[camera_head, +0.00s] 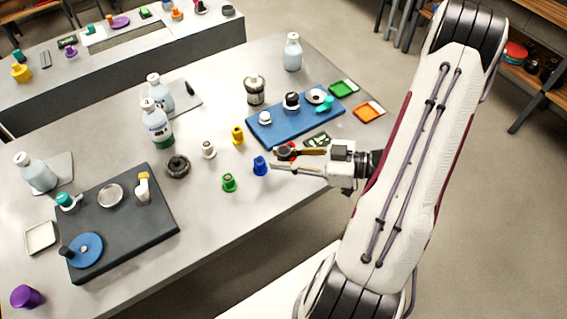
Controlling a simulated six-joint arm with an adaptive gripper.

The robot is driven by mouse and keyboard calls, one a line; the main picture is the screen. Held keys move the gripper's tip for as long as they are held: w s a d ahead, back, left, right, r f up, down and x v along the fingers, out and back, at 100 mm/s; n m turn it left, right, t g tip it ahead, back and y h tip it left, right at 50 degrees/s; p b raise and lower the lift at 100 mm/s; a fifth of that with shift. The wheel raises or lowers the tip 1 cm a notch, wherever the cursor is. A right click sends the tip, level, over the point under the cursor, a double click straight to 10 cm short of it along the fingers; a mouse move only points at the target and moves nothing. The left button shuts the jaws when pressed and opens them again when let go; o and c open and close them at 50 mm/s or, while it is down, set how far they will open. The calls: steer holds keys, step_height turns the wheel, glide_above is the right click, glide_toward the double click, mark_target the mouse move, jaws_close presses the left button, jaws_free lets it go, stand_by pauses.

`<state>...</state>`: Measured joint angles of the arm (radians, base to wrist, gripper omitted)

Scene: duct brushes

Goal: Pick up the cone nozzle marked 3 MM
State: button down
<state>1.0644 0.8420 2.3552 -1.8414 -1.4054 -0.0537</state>
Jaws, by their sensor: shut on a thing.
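Several small cone nozzles stand on the grey table: a white one (208,150), a yellow one (237,135), a green one (229,183) and a blue one (260,166). Their markings are too small to read, so I cannot tell which says 3 MM. My gripper (279,160) reaches in from the right, just right of the blue nozzle. It is shut on a small dark red piece (284,150) at its fingertips. The fingers partly hide this piece, and its marking does not show.
A blue tray (264,142) with small parts lies behind my gripper, beside green (343,88) and orange (368,112) dishes. A dark knob (177,166), bottles and a dark board (150,235) are to the left. The front middle of the table (225,222) is clear.

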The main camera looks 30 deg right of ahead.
steer(key=shift+r, duration=0.5)
